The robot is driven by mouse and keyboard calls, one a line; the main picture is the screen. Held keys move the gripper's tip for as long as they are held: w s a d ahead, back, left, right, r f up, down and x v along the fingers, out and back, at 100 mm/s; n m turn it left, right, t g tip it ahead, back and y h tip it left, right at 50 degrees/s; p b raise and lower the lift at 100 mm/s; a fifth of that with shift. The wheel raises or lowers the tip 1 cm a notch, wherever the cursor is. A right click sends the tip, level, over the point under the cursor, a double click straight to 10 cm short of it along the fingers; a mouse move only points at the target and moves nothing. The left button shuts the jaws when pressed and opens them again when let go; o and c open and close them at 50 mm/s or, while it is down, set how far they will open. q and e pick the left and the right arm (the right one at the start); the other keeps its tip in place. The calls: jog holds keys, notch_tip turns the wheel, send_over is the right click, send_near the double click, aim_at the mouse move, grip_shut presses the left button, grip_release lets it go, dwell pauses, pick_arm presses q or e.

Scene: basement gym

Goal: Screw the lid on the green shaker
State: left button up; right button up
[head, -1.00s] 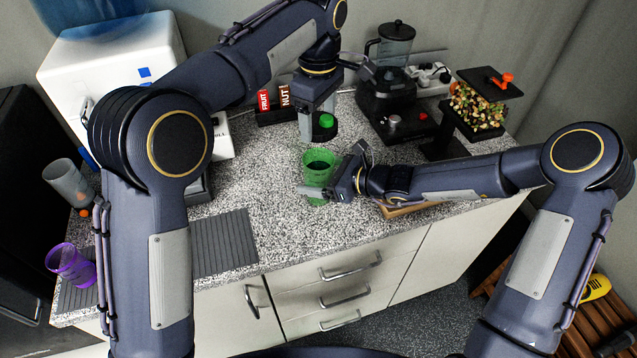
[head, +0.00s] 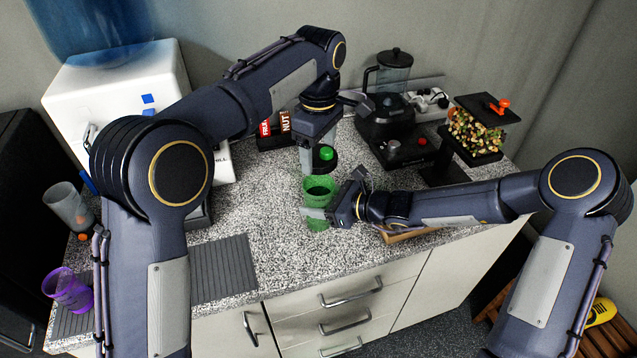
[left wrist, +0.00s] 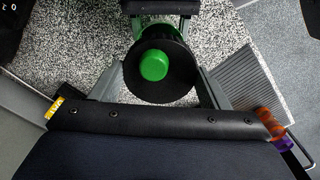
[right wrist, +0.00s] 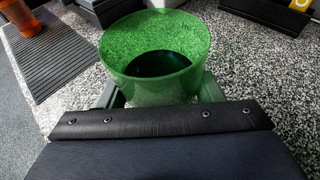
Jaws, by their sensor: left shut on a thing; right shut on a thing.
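The green shaker (head: 319,188) is a translucent green cup, open at the top, with something dark inside. It stands upright on the speckled counter in the head view. My right gripper (head: 318,214) is shut on it; the right wrist view shows the shaker (right wrist: 155,55) between the fingers. The lid (head: 322,160) is a black disc with a green cap. My left gripper (head: 307,157) is shut on the lid and holds it above and behind the shaker. In the left wrist view the lid (left wrist: 155,75) sits between the fingers and partly hides the green shaker behind it.
Bar boxes (head: 275,130) stand behind the lid. A grey cup (head: 68,205) and purple shaker (head: 68,290) are at the left. The counter's front middle is clear.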

pick_arm(q)
jog(key=shift+f, duration=1.7)
jog(key=shift+f, duration=0.1)
jog(key=shift+f, duration=0.8)
jog(key=shift+f, duration=0.55)
